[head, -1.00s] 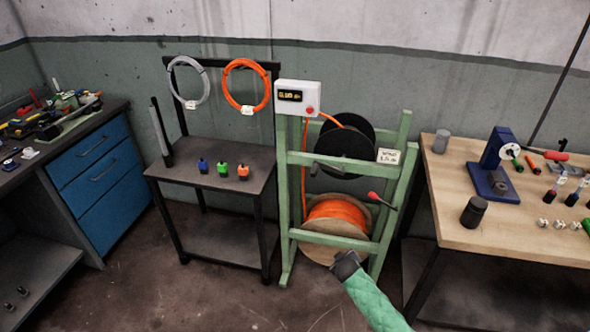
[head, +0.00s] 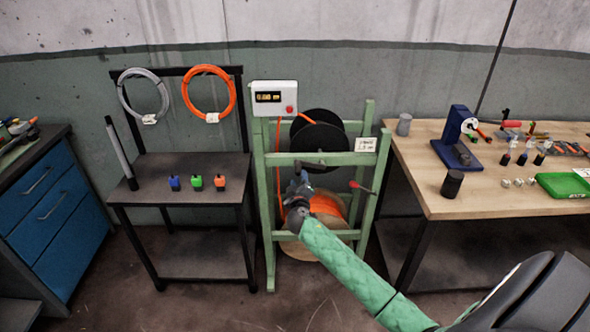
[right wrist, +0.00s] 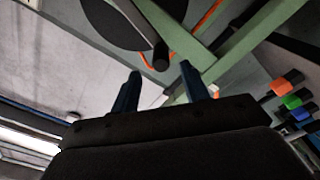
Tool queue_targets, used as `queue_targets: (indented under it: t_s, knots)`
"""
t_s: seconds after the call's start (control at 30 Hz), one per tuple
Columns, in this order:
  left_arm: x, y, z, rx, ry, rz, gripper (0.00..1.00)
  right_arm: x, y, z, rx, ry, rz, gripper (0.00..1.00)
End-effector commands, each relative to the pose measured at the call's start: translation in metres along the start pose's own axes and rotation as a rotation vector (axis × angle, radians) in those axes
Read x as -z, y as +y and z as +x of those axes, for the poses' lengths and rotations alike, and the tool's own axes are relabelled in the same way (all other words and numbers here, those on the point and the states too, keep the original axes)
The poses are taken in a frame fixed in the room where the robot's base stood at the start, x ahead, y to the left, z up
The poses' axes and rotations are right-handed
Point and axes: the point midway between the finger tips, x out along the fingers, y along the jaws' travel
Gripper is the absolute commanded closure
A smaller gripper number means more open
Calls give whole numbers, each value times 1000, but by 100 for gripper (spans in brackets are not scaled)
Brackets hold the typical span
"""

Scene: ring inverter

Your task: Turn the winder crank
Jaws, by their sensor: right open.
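The winder is a green frame (head: 259,200) with a black take-up reel (head: 318,132) at the top and an orange cable spool (head: 327,205) below. In the right wrist view, the dark crank grip (right wrist: 161,55) points toward my gripper, ahead of and between the fingertips, with the black reel (right wrist: 112,22) behind it. My right gripper (head: 299,176) is in front of the frame, just below the reel; it also shows in the right wrist view (right wrist: 163,76), with its blue fingers apart and nothing between them. In the head view my gripper partly hides the spool. My left gripper is out of view.
A counter box (head: 274,98) sits on the frame's top left. A red-tipped lever (head: 359,186) sticks out at the right. A dark table (head: 150,190) with small coloured pieces stands left; a wooden bench (head: 420,180) stands right.

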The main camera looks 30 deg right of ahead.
Motion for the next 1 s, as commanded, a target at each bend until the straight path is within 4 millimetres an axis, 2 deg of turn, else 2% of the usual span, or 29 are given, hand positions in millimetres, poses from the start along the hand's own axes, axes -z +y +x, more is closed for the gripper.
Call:
queue_targets:
  t_s: [0.17, 0.6, 0.8, 1.0]
  knots:
    - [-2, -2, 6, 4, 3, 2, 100, 1, 1, 9, 1, -1, 14, 55]
    - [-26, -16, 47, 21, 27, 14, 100, 1, 1, 63, 2, -2, 13, 55]
    - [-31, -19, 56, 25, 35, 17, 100, 0, 0, 76, 2, -1, 14, 55]
    - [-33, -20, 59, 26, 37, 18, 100, -1, -1, 78, 2, -2, 14, 55]
